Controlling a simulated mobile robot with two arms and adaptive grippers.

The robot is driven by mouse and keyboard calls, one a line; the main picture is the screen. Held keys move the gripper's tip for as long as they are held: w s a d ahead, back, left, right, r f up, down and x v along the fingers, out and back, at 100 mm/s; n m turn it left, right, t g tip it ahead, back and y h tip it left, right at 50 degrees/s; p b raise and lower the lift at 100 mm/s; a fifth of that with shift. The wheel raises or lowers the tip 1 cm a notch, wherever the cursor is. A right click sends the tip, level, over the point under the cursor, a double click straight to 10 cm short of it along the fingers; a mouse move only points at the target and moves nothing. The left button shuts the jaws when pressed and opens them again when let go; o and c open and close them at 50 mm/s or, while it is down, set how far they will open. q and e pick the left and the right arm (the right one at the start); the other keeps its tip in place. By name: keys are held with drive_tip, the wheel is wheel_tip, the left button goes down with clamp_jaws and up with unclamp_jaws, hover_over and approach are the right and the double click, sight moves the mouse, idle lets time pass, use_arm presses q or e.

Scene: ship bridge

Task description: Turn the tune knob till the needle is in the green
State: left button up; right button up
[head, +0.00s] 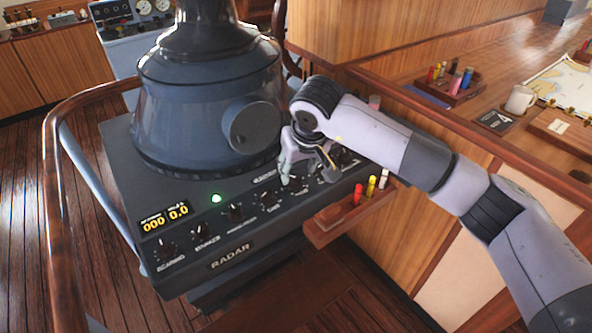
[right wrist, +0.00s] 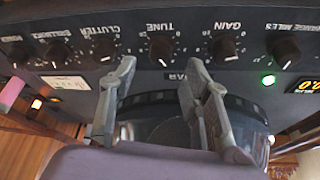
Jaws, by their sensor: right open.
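The tune knob (head: 297,185) is a small dark knob in the row along the front of the grey radar console. In the right wrist view, which shows the panel upside down, the tune knob (right wrist: 161,49) has a pale pointer mark and sits under the label TUNE. My right gripper (head: 308,163) is over the console near this knob. In the right wrist view its two fingers (right wrist: 162,68) are apart and empty, with the knob just beyond the gap between their tips. I cannot make out a needle or a green band. My left gripper is out of view.
Neighbouring knobs are gain (right wrist: 226,48) and clutter (right wrist: 104,48). The radar hood (head: 205,105) rises behind the row. A green lamp (head: 216,198) is lit by the amber displays (head: 165,217). A wooden holder (head: 340,217) with coloured markers juts out in front.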

sight(295, 178)
drive_tip(key=shift+p+x, duration=0.45)
drive_tip(key=shift+x, duration=1.9)
clamp_jaws()
